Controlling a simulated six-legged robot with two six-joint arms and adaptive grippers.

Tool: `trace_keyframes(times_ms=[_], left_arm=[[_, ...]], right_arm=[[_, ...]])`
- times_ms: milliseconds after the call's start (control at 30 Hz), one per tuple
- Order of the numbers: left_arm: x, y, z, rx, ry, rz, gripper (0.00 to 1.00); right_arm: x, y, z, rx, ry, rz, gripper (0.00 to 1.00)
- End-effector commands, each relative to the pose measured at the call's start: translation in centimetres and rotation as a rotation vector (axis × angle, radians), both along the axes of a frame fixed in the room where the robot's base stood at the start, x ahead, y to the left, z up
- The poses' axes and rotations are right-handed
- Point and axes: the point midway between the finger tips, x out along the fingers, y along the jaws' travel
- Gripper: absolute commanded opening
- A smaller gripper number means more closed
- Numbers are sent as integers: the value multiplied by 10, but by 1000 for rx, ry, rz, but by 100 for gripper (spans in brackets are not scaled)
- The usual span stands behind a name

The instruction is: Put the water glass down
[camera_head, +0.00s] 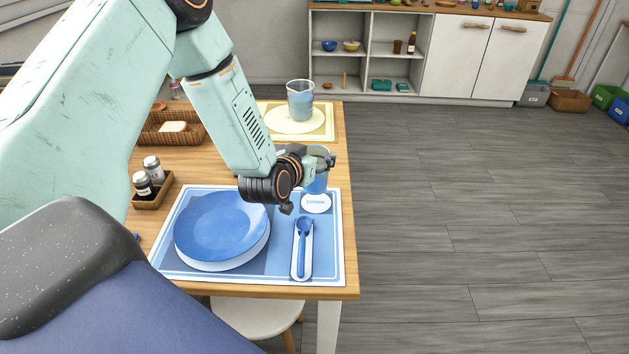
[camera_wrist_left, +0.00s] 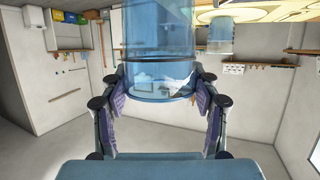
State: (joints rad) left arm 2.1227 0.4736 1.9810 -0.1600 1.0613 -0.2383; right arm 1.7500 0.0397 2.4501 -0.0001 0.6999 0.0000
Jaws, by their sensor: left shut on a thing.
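My left gripper (camera_head: 318,165) is over the right side of the near place setting. It is shut on a clear blue water glass (camera_head: 318,186), partly hidden behind its fingers. In the left wrist view the glass (camera_wrist_left: 158,45) is between the two fingers of the gripper (camera_wrist_left: 160,85). A round white coaster (camera_head: 316,204) with lettering lies on the blue placemat (camera_head: 338,262), just below the glass in the picture. I cannot tell whether the glass touches it. My right gripper is not in view.
A blue plate (camera_head: 222,225) and a blue spoon (camera_head: 303,240) on a white rest lie on the placemat. Another glass (camera_head: 300,100) stands on the yellow setting behind. Shakers (camera_head: 153,168) and a wicker basket (camera_head: 170,130) are left. The table's right edge is close.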

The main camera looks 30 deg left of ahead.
Motion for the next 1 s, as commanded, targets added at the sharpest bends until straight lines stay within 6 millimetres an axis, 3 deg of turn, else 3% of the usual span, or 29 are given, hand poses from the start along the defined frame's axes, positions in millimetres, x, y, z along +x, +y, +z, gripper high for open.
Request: trace_keyframes(times_ms=[233, 433, 900, 933, 1000], left_arm=[[1, -1, -19, 3, -3, -3, 3], [1, -1, -46, 2, -1, -3, 3], [0, -1, -53, 1, -2, -3, 3], [0, -1, -52, 0, -1, -2, 64], [0, -1, -52, 0, -1, -2, 70]], right_arm=[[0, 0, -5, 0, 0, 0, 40], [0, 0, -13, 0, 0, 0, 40], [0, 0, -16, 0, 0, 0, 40], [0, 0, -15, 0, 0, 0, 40], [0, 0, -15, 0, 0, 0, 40]])
